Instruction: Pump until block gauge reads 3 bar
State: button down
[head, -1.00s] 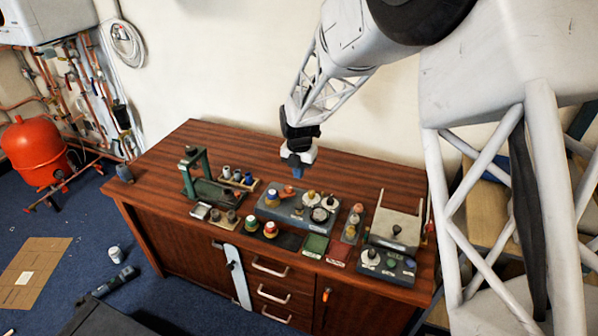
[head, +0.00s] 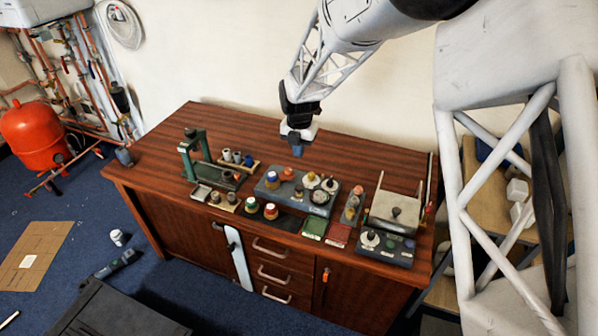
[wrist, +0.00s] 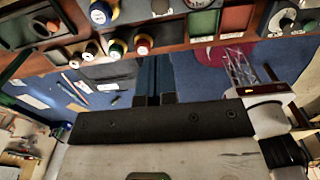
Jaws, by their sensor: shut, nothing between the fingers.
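The grey block (head: 268,192) sits mid-bench, with several knobs and fittings on top. Its round gauge (head: 320,197) is at the block's right end; the dial is too small to read. A grey box-shaped unit (head: 395,210) with a dark knob and a thin upright rod stands at the right; I cannot tell whether it is the pump. My gripper (head: 297,151) is shut and empty, hanging in the air above the bench behind the block. In the wrist view its fingers (wrist: 153,99) are together, with the block's coloured knobs (wrist: 101,13) near the top edge.
A green press-like stand (head: 193,160) and a rack of small cylinders (head: 237,158) are at the left. Green and red trays (head: 337,236) lie along the front. A dark panel with knobs (head: 386,246) is at the front right. The back of the wooden bench (head: 225,122) is clear.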

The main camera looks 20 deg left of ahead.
aim_at(299, 187)
notch_tip(299, 187, down, 14)
jog(key=shift+r, duration=0.1)
dwell(0.7)
jog(key=shift+f, duration=1.15)
jog(key=shift+r, duration=0.1)
notch_tip(299, 187, up, 14)
dwell(0.4)
jog(key=shift+r, duration=0.2)
dwell(1.3)
jog(key=shift+r, duration=0.8)
